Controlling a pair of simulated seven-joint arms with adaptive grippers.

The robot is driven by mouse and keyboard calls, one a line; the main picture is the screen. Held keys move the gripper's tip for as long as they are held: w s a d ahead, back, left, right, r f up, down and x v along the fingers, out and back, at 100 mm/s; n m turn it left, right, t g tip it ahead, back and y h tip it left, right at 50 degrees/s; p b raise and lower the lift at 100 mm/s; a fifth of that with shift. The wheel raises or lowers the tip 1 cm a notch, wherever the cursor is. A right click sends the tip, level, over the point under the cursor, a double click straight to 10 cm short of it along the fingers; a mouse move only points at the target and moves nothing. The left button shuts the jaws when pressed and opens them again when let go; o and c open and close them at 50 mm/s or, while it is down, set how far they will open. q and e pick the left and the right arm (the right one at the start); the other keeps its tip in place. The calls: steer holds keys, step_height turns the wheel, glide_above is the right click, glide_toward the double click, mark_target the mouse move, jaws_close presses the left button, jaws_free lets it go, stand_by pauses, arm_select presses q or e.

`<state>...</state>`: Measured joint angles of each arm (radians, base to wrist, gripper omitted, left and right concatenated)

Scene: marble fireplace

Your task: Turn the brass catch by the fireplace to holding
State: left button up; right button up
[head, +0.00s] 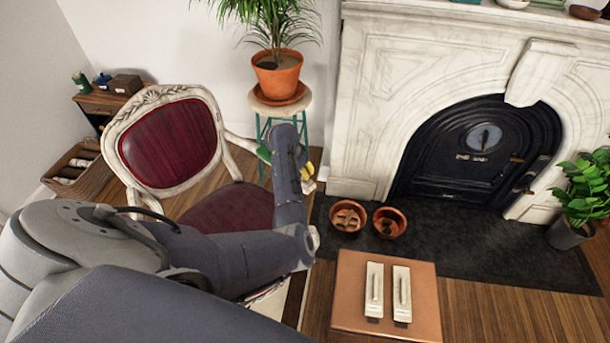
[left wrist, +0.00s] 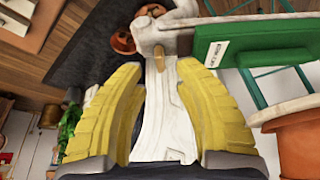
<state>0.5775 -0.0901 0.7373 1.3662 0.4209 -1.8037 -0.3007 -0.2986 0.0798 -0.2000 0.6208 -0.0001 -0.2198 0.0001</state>
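A small tan-brass tab, which looks like the brass catch (left wrist: 158,58), shows in the left wrist view on a white rounded piece (left wrist: 170,38). A green block (left wrist: 258,45) with a small white label, too small to read, is beside it. My left gripper (left wrist: 158,72) is open, its yellow finger pads on either side of the view and the tab just beyond and between their tips. I cannot tell whether they touch. In the head view my left gripper (head: 307,171) is between the stool and the fireplace (head: 372,120), and my arm hides the catch. My right gripper is not in view.
A potted plant (head: 277,77) stands on a stool (head: 252,101) close behind the gripper. A red chair (head: 168,145) is left. Two terracotta bowls (head: 348,217) (head: 390,222) sit on the dark hearth (head: 450,250). A brown table (head: 350,272) holds two cream handled pieces (head: 374,285) (head: 402,290).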

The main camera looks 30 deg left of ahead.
arm_select(q)
steer(key=shift+x, duration=2.05)
steer(key=shift+c, duration=0.5)
jaws_close()
